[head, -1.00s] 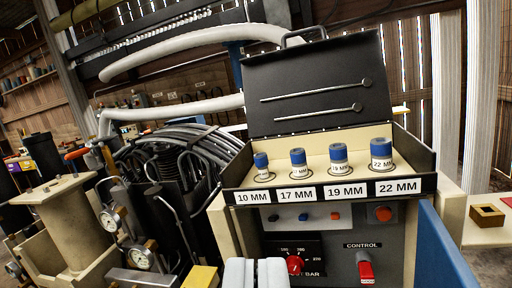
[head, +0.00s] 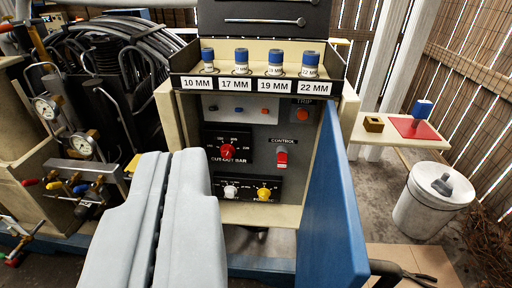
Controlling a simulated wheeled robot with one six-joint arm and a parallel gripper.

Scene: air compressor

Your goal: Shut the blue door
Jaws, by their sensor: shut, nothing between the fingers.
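The blue door (head: 336,200) stands open at the right side of the control cabinet. It is swung out toward me, seen nearly edge-on with part of one face showing. The cabinet's control panel (head: 249,150) is exposed, with a red cut-out bar knob, a red control switch, and a white and a yellow knob. My gripper (head: 165,156) is shut and empty, its pale grey fingers side by side at the lower left of the panel. It is to the left of the door and looks apart from it.
A tray of labelled blue-topped sockets (head: 260,81) sits above the panel. Hoses, gauges (head: 46,110) and coloured valves crowd the left.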

